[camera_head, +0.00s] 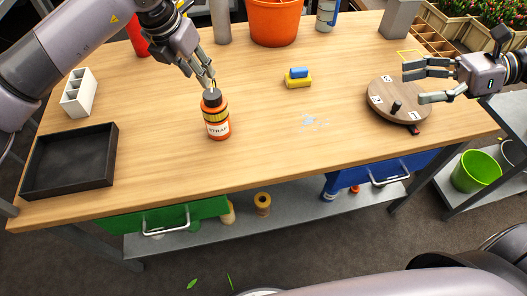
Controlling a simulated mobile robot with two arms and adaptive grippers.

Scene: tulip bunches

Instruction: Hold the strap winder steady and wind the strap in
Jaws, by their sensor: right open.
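My right gripper (412,83) is open and empty at the right. Its fingers reach left over a round wooden board with a dark knob (398,103). No loose strap is clearly visible.
A black tray (112,176) and a white compartment block (78,98) are at the left. A yellow and blue block (297,79) lies mid-table. An orange bucket (275,18) and bottles line the back. Free tabletop surrounds the canister's right and front.

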